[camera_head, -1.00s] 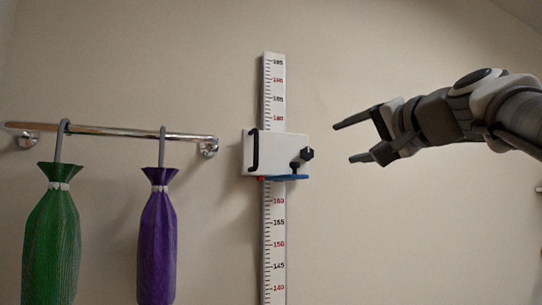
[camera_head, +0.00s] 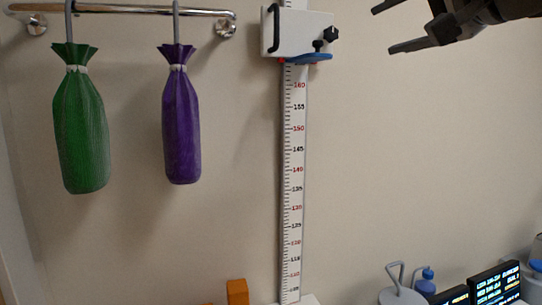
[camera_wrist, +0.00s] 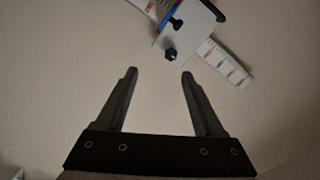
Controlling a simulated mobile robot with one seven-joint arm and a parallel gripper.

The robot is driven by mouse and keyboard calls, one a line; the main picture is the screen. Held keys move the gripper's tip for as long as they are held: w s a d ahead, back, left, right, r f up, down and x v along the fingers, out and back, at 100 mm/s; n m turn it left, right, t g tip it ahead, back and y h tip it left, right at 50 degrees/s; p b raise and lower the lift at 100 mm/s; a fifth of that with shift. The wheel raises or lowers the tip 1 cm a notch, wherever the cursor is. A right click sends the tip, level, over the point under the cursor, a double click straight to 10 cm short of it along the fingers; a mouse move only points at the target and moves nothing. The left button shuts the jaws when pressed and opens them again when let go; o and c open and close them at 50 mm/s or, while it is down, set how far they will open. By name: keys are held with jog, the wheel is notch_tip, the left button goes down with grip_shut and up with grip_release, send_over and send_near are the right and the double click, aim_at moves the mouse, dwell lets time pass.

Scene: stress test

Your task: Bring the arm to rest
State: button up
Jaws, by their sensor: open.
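My gripper (camera_head: 388,28) is at the top right of the head view, with part of it cut off by the frame edge. Its two dark fingers point left and are apart, with nothing between them. In the wrist view my gripper (camera_wrist: 159,75) also shows spread, empty fingers. A white height scale (camera_head: 292,190) stands upright against the wall to the left of my gripper. Its white slider (camera_head: 297,35) has a black knob and a blue plate, and my gripper is apart from it. The slider also shows beyond the fingertips in the wrist view (camera_wrist: 195,35).
Screens with lit text (camera_head: 495,287), a blue bottle (camera_head: 425,282) and a white handled object (camera_head: 398,290) are at lower right. The wall between is bare.

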jog(key=s+a+f+n+g+h, duration=0.1)
jog(key=s+f, duration=0.5)
jog(key=f, duration=0.9)
jog(key=s+a+f+n+g+h, duration=0.2)
jog(key=s+f+n+g, duration=0.2)
jog(key=f, duration=1.1)
jog(key=s+a+f+n+g+h, duration=0.2)
jog(key=s+f+g, duration=0.3)
jog(key=f, duration=1)
jog(key=s+n, duration=0.1)
jog(key=s, duration=0.2)
jog(key=shift+a+f+g, duration=0.2)
jog(key=shift+f+g, duration=0.2)
